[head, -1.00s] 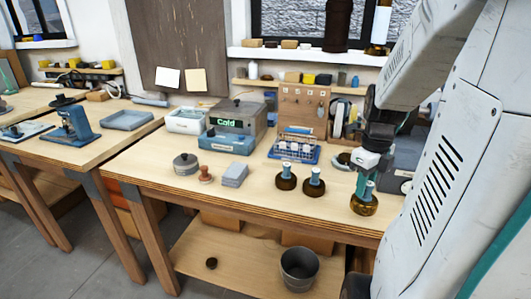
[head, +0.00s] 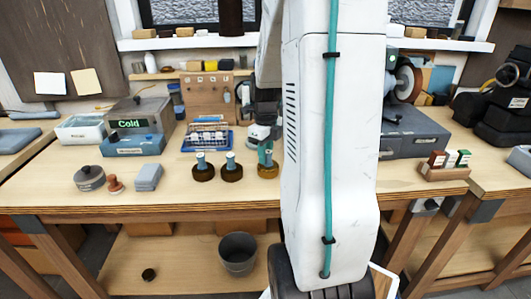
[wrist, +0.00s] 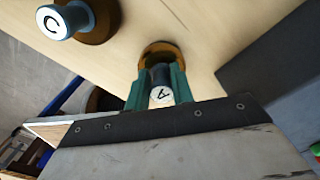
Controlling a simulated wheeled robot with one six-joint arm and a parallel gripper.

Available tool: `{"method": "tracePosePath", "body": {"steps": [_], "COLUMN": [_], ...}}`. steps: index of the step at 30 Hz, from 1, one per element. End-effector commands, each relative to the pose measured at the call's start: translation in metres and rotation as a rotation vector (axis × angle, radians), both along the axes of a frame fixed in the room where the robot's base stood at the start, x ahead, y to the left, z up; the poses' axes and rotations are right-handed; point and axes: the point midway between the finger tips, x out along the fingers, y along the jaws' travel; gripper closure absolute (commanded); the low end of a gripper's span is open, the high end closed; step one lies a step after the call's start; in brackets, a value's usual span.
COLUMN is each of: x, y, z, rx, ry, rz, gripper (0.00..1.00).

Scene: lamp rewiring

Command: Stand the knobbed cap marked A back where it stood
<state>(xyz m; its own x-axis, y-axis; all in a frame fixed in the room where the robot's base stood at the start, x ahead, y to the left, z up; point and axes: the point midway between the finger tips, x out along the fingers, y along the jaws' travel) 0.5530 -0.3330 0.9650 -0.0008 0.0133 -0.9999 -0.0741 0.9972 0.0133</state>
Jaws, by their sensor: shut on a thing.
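My gripper (head: 265,148) is at the right-hand one of three brown round bases on the bench. In the wrist view its green fingers (wrist: 156,88) are shut on the cap marked A (wrist: 161,95), whose white top faces the camera. A brown round base (wrist: 162,47) lies just beyond the cap; it also shows in the head view (head: 268,171). The fingers hide whether the cap touches it. The cap marked C (wrist: 52,22) stands on another brown base (wrist: 97,22). In the head view two blue capped pieces (head: 201,160) (head: 230,160) stand on bases to the left.
A grey lidded pot (head: 89,179), a small reddish knob piece (head: 115,184) and a grey block (head: 148,177) stand at left. A blue rack (head: 207,138) is behind. A large grey box (head: 415,135) is at right. My arm hides part of the bench.

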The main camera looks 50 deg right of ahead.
Motion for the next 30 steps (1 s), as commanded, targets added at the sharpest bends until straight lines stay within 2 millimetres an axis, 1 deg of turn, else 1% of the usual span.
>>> {"method": "tracePosePath", "body": {"steps": [6,7,8,9,17,20,23,26,30], "x": [0.0,0.0,0.0,0.0,0.0,0.0,0.0,0.001,0.0], "y": [0.0,0.0,0.0,0.0,0.0,0.0,-0.001,-0.001,-0.001], "z": [-0.003,-0.004,-0.003,-0.003,-0.003,0.001,0.013,0.033,0.065], "rx": [0.001,0.001,0.001,0.001,0.0,-0.001,-0.002,-0.004,-0.003], "ry": [0.001,0.001,0.001,0.001,0.0,-0.001,-0.002,-0.004,-0.003], "rz": [0.0,0.0,0.0,0.0,0.0,0.0,0.0,0.0,0.0], "gripper": [1.0,0.74,0.65,0.55,0.55,0.55,0.55,0.55,0.55]}}
